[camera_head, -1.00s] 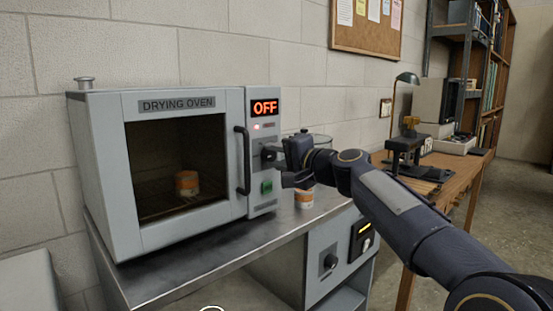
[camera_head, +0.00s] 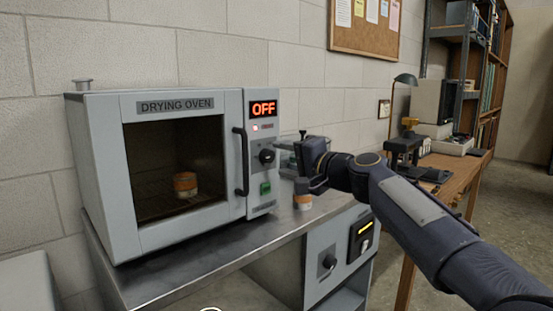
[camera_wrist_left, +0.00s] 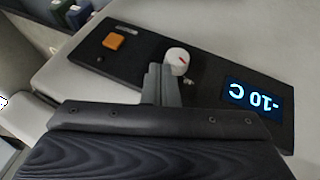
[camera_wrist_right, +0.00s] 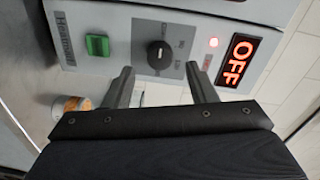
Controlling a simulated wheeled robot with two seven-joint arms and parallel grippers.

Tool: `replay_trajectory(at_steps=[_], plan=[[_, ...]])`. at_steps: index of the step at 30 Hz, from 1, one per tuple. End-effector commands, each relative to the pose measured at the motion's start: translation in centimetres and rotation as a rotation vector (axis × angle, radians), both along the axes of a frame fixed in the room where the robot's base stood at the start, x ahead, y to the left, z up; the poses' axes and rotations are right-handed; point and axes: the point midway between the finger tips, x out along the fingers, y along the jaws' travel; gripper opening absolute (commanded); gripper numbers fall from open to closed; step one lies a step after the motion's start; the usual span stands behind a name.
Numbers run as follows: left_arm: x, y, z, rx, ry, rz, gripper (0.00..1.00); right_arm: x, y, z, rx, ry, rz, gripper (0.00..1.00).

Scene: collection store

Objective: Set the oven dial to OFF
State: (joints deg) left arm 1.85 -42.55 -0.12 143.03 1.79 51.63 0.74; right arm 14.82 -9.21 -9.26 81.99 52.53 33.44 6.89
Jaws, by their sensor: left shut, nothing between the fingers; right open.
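The drying oven (camera_head: 165,105) stands on a metal bench, its door closed. Its display (camera_head: 263,108) reads OFF in red, and the same display (camera_wrist_right: 239,59) shows in the right wrist view. The black oven dial (camera_head: 267,156) sits below the display, and I see the dial (camera_wrist_right: 159,54) face-on in the right wrist view. My right gripper (camera_wrist_right: 163,84) is open, its fingers apart with the dial beyond them, not touching it. In the head view the right gripper (camera_head: 301,170) is right of the oven panel. My left gripper (camera_wrist_left: 161,84) is shut and empty, near a white knob on another panel.
A green switch (camera_head: 265,188) is below the dial. An orange-banded jar (camera_head: 302,196) stands beside the oven, another (camera_head: 186,184) inside it. The panel by my left gripper has a display (camera_wrist_left: 254,98) reading -10 C. A wooden desk (camera_head: 462,172) is at right.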

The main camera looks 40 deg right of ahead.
Motion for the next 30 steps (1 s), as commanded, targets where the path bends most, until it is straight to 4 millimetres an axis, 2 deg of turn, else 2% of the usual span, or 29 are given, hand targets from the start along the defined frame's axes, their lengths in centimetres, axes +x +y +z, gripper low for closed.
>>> replay_trajectory(at_steps=[3, 9, 26, 29, 30], plan=[[0.0, 0.0, 0.1, 0.000, 0.000, 0.000, 0.00, -2.1, -0.1, 0.2, 0.000, -0.001, -0.002, 0.51], [0.0, 0.0, 0.1, 0.000, 0.000, 0.000, 0.00, -3.9, -0.2, 0.1, 0.000, 0.001, 0.001, 0.51], [0.0, 0.0, 0.1, 0.000, 0.000, 0.000, 0.00, -4.1, -0.2, 0.1, 0.000, 0.001, 0.001, 0.51], [0.0, 0.0, 0.1, 0.000, 0.000, 0.000, 0.00, -4.2, 0.5, -0.5, -0.011, 0.016, 0.017, 0.51], [0.0, 0.0, 0.1, 0.000, 0.000, 0.000, 0.00, -4.4, 1.3, -1.3, -0.024, 0.036, 0.035, 0.51]])
